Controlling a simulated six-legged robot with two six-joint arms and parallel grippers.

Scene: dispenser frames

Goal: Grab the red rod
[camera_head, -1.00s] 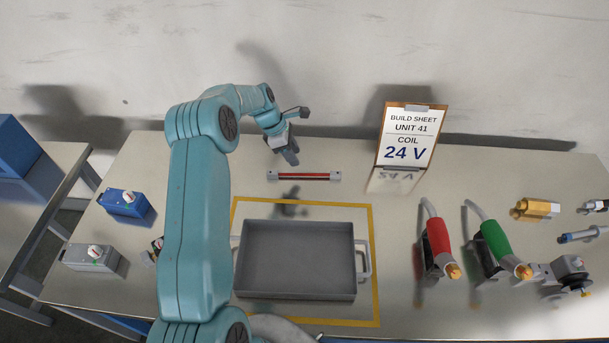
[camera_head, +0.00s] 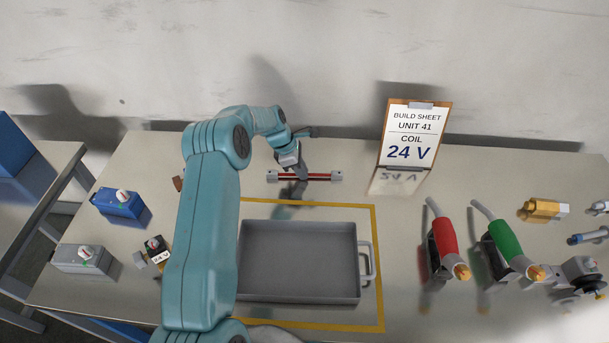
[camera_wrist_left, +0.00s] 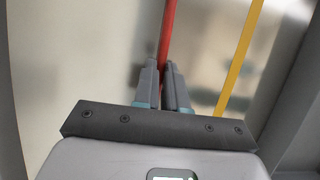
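The red rod (camera_head: 322,178) lies across the table behind the grey tray, with grey blocks at its ends. My left gripper (camera_head: 300,180) is at the middle of the rod and covers part of it. In the left wrist view, the red rod (camera_wrist_left: 168,28) runs down to the narrow gap between the fingertips of my left gripper (camera_wrist_left: 162,68). The fingers are close together, but I cannot tell whether they press on the rod. My right gripper is out of view.
The grey tray (camera_head: 300,297) stands inside a yellow outline (camera_head: 378,245) in front of the rod. A build sheet (camera_head: 411,135) stands at the back right. Red (camera_head: 444,237) and green (camera_head: 503,243) handled tools lie right. Blue (camera_head: 118,205) and grey (camera_head: 82,261) boxes are left.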

